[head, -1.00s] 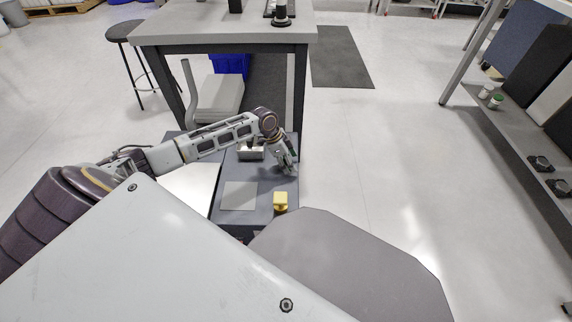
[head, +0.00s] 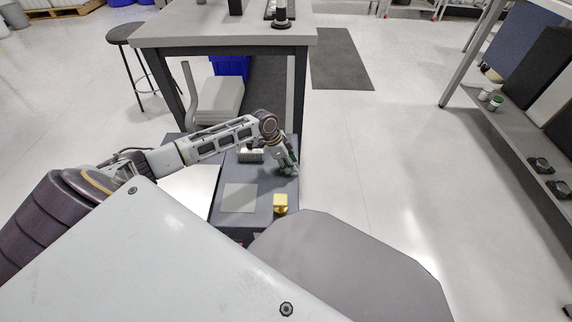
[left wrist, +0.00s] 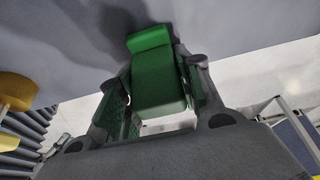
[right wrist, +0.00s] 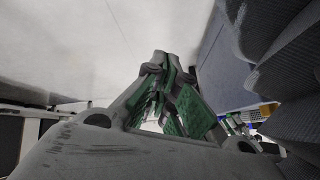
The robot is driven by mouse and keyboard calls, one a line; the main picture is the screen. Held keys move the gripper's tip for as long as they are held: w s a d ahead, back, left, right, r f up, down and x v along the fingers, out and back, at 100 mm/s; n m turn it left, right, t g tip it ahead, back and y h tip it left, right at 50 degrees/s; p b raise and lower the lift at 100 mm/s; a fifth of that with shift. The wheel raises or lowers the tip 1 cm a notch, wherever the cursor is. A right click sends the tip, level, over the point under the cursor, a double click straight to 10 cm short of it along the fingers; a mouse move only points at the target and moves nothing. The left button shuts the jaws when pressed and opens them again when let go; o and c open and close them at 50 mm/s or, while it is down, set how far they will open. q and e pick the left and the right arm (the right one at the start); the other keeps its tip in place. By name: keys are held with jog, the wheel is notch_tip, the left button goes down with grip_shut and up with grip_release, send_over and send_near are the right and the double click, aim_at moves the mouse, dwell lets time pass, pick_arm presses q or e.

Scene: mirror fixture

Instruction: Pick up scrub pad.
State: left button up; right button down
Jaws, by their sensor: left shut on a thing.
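The scrub pad (left wrist: 158,80) is a green block with a thicker raised end, seen between the fingers in the left wrist view. My left gripper (left wrist: 155,95) is shut on it, one finger at each side. In the head view my left gripper (head: 288,168) is low at the right edge of the dark grey work surface (head: 262,210), where the pad is too small to make out clearly. My right gripper (right wrist: 165,65) shows only in the right wrist view. Its fingertips are together with nothing visible between them.
A yellow block-like item (head: 280,203) stands at the near right of the surface. A grey square plate (head: 240,197) lies beside it, and a pale mirror panel (head: 188,187) lies at left. A small metal holder (head: 250,155) is behind. A large table (head: 225,38) stands beyond.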

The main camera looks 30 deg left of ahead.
pick_arm(q)
jog(key=shift+r, duration=0.15)
